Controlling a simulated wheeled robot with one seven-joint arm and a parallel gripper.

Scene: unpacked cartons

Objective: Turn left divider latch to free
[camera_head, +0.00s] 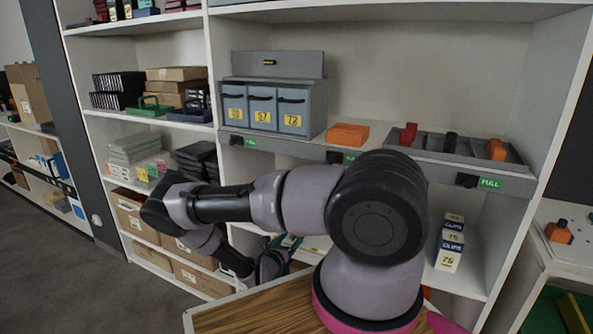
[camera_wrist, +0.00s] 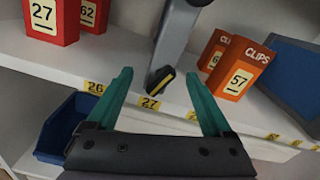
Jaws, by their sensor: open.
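In the wrist view, a grey divider (camera_wrist: 176,35) stands on the white shelf, with a black latch (camera_wrist: 160,82) bearing a yellow stripe at its front end. The latch sits tilted, near the shelf-edge label 27. My gripper (camera_wrist: 158,77) is open and empty. Its two teal fingers point at the shelf, one on each side of the latch in the picture; I see no contact. In the head view my gripper (camera_head: 272,262) is low at the shelf unit, partly hidden behind my arm. The latch cannot be made out there.
Red boxes (camera_wrist: 50,20) stand left of the divider, and orange clip boxes (camera_wrist: 240,70) and a blue panel (camera_wrist: 292,75) stand right. A blue bin (camera_wrist: 68,125) is below at left. In the head view, white boxes (camera_head: 450,243) stand right of my arm.

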